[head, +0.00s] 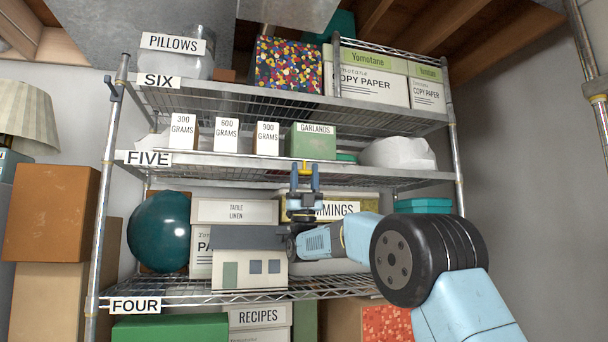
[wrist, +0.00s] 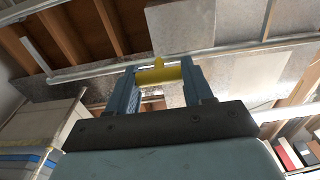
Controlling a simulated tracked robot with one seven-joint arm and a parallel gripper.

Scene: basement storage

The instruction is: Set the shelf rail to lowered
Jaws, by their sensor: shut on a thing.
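My gripper (head: 305,172) points up at the front edge of the shelf labelled FIVE (head: 375,177). Its two blue fingers are shut on a small yellow handle (head: 306,166) at that edge. In the wrist view the yellow handle (wrist: 160,75) sits between the fingertips (wrist: 161,78), with a short tab sticking up. A pale metal bar (wrist: 90,70) runs across behind the fingers there. I cannot tell for sure whether this bar is the shelf rail, nor its raised or lowered state.
Weight boxes (head: 226,134) and a green GARLANDS box (head: 311,142) stand on shelf FIVE. Below, a toy house (head: 250,262), a dark teal ball (head: 158,232) and a TABLE LINEN box (head: 235,211) stand close to my arm on shelf FOUR. Metal posts (head: 108,180) bound the rack.

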